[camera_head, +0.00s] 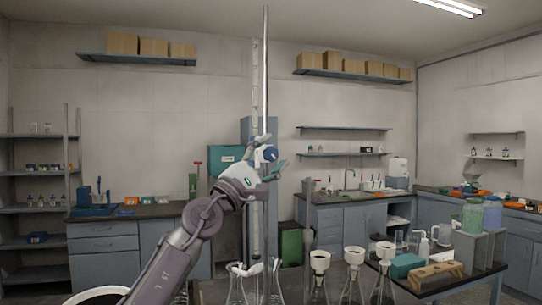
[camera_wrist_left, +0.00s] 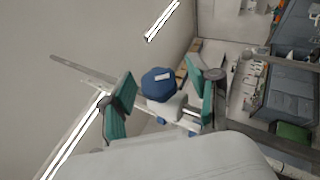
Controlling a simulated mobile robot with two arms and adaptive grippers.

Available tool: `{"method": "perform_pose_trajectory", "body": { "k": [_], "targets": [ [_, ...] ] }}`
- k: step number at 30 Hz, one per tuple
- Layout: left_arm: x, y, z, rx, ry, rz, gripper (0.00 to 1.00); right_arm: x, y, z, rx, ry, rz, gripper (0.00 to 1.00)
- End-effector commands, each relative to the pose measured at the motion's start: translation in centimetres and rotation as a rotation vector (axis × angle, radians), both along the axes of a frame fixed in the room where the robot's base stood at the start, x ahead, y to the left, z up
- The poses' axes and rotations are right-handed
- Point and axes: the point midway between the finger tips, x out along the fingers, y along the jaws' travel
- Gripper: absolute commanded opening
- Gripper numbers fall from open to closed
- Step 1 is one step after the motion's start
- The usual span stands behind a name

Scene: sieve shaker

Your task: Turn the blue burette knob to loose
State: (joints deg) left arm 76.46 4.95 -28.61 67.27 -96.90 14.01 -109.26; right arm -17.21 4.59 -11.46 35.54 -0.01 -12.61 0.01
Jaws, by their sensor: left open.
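The blue burette knob (camera_head: 270,154) is on a clamp on the tall metal stand rod (camera_head: 266,60), beside the upright glass burette (camera_head: 255,80). My left gripper (camera_head: 271,158) is raised at the knob. In the left wrist view the blue knob (camera_wrist_left: 160,84) sits between the two green fingers of my left gripper (camera_wrist_left: 160,97). The fingers are spread, with a gap visible on either side of the knob. A small white mark shows on the knob's face. My right gripper is not in view.
Several flasks with white funnels (camera_head: 320,262) stand on the near table below the arm. A wooden rack (camera_head: 435,276) and a teal block (camera_head: 406,265) are at the right. The air around the upper rod is clear.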

Motion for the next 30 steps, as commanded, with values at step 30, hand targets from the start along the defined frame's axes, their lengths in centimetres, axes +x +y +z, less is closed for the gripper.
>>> {"method": "perform_pose_trajectory", "body": {
  "k": [30],
  "targets": [
    [-7.2, 7.2, -6.5, 0.001, 0.0, 0.0, 0.61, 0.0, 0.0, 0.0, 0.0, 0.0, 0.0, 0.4]
  ]
}}
